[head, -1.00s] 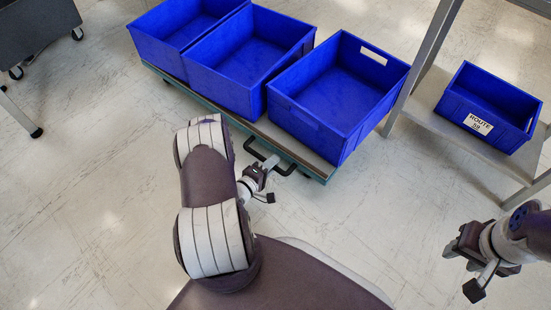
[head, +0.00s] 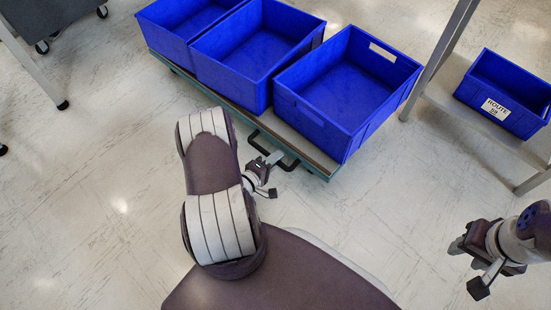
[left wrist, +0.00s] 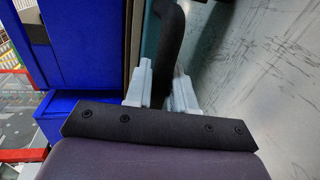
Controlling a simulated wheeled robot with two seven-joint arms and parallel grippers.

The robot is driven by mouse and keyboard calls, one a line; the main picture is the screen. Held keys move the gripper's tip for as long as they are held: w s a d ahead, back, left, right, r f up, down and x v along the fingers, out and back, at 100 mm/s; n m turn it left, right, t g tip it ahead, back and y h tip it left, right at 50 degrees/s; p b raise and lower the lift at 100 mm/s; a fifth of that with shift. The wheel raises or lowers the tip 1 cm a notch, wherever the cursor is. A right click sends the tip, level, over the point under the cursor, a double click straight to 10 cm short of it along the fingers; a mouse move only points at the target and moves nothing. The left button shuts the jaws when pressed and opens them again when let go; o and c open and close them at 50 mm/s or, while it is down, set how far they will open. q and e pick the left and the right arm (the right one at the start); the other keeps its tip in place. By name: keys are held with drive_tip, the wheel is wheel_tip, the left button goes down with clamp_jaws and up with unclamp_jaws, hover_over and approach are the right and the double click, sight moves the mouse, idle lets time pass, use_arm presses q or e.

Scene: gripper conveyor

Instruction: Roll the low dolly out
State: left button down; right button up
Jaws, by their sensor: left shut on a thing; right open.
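The low dolly (head: 301,146) has a teal edge and a flat deck, and carries blue bins in a row. Its black handle (head: 287,166) sticks out from the near side. My left gripper (head: 267,161) is at this handle; in the left wrist view its pale fingers (left wrist: 160,82) are shut around the dark handle bar (left wrist: 171,35). My left arm covers part of the floor in front of the dolly. My right gripper (head: 470,265) is open and empty above the floor at the lower right, apart from the dolly.
A metal rack (head: 440,47) stands close to the dolly's right end, with a blue bin labelled ROUTE (head: 505,88) on its low shelf. A dark wheeled cart (head: 50,18) and a metal leg stand at the upper left. The floor (head: 85,200) left and near is clear.

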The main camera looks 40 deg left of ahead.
use_arm(q)
drive_tip(key=c, duration=1.1)
unclamp_jaws()
drive_tip(key=p+v, duration=0.5)
drive_tip(key=v, duration=0.7)
drive_tip(key=shift+s, duration=0.35)
drive_tip(key=shift+a, duration=0.1)
